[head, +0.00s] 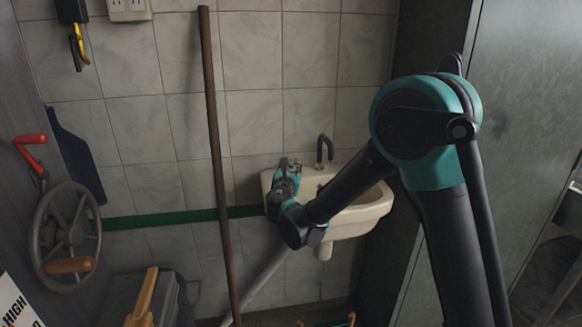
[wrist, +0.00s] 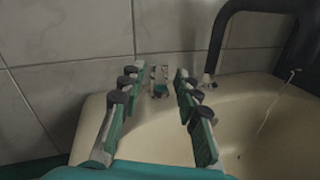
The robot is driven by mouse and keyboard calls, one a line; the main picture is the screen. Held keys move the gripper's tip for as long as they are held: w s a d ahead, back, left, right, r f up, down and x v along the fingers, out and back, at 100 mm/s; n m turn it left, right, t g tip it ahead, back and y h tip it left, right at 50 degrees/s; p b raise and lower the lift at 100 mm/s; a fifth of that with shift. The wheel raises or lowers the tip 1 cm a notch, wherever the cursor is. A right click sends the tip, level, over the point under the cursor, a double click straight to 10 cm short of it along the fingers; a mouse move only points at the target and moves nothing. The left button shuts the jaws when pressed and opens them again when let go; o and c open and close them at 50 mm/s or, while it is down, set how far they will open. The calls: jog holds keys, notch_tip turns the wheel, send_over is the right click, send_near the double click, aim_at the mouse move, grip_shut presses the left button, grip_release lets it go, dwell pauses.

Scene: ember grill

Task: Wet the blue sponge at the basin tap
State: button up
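The cream wall basin (head: 368,213) is on the tiled wall, and its rim and bowl fill the lower right of the wrist view (wrist: 245,125). The dark curved tap (head: 325,148) rises from its back edge and also shows in the wrist view (wrist: 217,45). My gripper (head: 287,168) is over the basin's left end. In the wrist view my gripper (wrist: 156,75) is open, with its two fingers apart. A small fitting with a teal part (wrist: 160,88) shows between the fingertips; I cannot tell whether they touch it. I see no blue sponge in either view.
A brown pole (head: 215,150) stands upright left of the basin. A handwheel (head: 66,235) and red-handled crank (head: 31,139) are at the left. A dark cabinet (head: 525,110) is at the right. A small pale fitting (wrist: 207,82) sits by the tap's foot.

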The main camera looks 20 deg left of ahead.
jog(key=v, duration=1.2)
